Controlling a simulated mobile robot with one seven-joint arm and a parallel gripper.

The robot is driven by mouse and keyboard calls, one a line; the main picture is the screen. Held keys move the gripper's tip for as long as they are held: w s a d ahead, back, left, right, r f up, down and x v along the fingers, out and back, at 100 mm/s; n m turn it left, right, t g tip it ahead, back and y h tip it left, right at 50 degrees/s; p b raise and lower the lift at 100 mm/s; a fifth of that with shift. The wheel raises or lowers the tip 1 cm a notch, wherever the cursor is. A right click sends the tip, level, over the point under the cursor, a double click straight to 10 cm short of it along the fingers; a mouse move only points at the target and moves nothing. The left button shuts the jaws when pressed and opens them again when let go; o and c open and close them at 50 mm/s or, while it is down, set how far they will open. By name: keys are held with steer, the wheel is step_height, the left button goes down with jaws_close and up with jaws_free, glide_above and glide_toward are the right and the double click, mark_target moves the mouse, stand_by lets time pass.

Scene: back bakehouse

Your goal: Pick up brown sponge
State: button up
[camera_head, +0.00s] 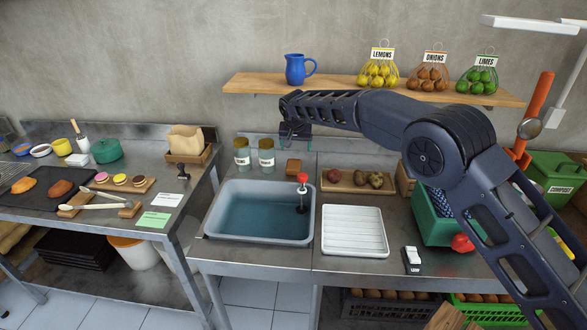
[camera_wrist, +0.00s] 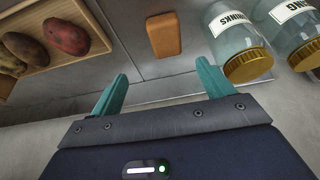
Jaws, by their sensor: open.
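The brown sponge (camera_head: 293,167) lies on the metal counter behind the sink, between the glass jars and the wooden board. In the wrist view the sponge (camera_wrist: 164,35) is a small rounded orange-brown block lying ahead of the fingers, slightly right of midway between them. My gripper (camera_head: 296,137) is above the back of the counter, over the sponge and apart from it. In the wrist view its two teal fingers (camera_wrist: 162,90) are spread wide with nothing between them.
Two lidded glass jars (camera_head: 266,155) stand left of the sponge; they are close to one finger in the wrist view (camera_wrist: 238,50). A wooden board (camera_head: 335,186) with potatoes is on its right. The water-filled sink (camera_head: 222,203) is in front. A shelf (camera_head: 340,92) hangs above.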

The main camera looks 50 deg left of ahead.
mark_target(293, 166)
steer(key=shift+s+f+x, duration=0.1)
steer(key=shift+s+x, duration=0.2)
steer(key=shift+x, duration=1.7)
steer(key=shift+s+f+x, duration=0.1)
steer(key=shift+s+x, duration=0.2)
steer(key=shift+x, duration=1.7)
steer(key=shift+s+f+x, duration=0.1)
steer(key=shift+s+x, duration=0.25)
steer(key=shift+x, duration=1.65)
steer(key=c, duration=1)
